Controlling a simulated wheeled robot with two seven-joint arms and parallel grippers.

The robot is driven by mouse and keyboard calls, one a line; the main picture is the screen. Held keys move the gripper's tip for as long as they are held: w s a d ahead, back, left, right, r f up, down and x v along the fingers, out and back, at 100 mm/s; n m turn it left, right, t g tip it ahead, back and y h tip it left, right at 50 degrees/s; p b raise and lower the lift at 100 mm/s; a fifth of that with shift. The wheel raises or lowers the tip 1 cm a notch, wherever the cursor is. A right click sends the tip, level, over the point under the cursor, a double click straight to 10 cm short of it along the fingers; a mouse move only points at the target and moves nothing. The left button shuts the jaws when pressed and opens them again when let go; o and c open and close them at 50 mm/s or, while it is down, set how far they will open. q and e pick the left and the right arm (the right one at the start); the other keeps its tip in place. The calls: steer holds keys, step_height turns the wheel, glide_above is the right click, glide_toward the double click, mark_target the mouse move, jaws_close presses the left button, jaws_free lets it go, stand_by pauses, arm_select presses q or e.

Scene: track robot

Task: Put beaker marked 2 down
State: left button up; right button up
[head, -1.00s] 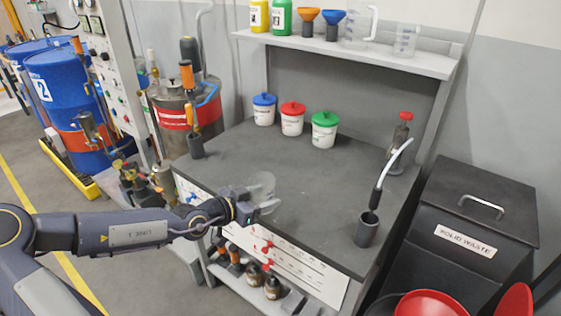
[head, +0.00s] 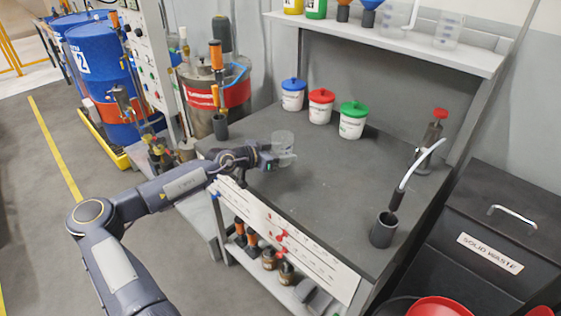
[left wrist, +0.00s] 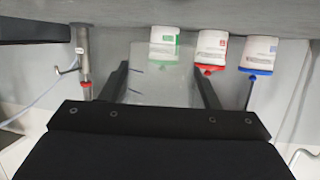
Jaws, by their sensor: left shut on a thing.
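A clear glass beaker (head: 284,146) is held upright over the left part of the dark bench top (head: 310,190). My left gripper (head: 276,160) is shut on its side, reaching in over the bench's front left edge. In the left wrist view the see-through beaker (left wrist: 160,88) fills the space between the two dark fingers of the left gripper (left wrist: 160,72). I cannot read a number on it. Whether its base touches the bench top I cannot tell. My right gripper is in no view.
Behind the beaker stand tubs with blue (head: 293,84), red (head: 321,95) and green (head: 354,108) lids. A dark cup (head: 384,230) with a hose stands at the front right, a red-topped device (head: 432,140) at the back right. The middle of the bench is clear.

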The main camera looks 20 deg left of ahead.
arm_select(q)
steer(key=shift+w+a+f, duration=0.25)
steer(key=shift+w+f, duration=0.05)
steer(key=shift+f, duration=0.15)
step_height(320, 180, down, 4)
steer(key=shift+w+a+r, duration=0.1)
steer(key=shift+w+r, duration=0.05)
steer(key=shift+r, duration=0.1)
steer(key=o, duration=1)
steer(key=shift+f, duration=0.1)
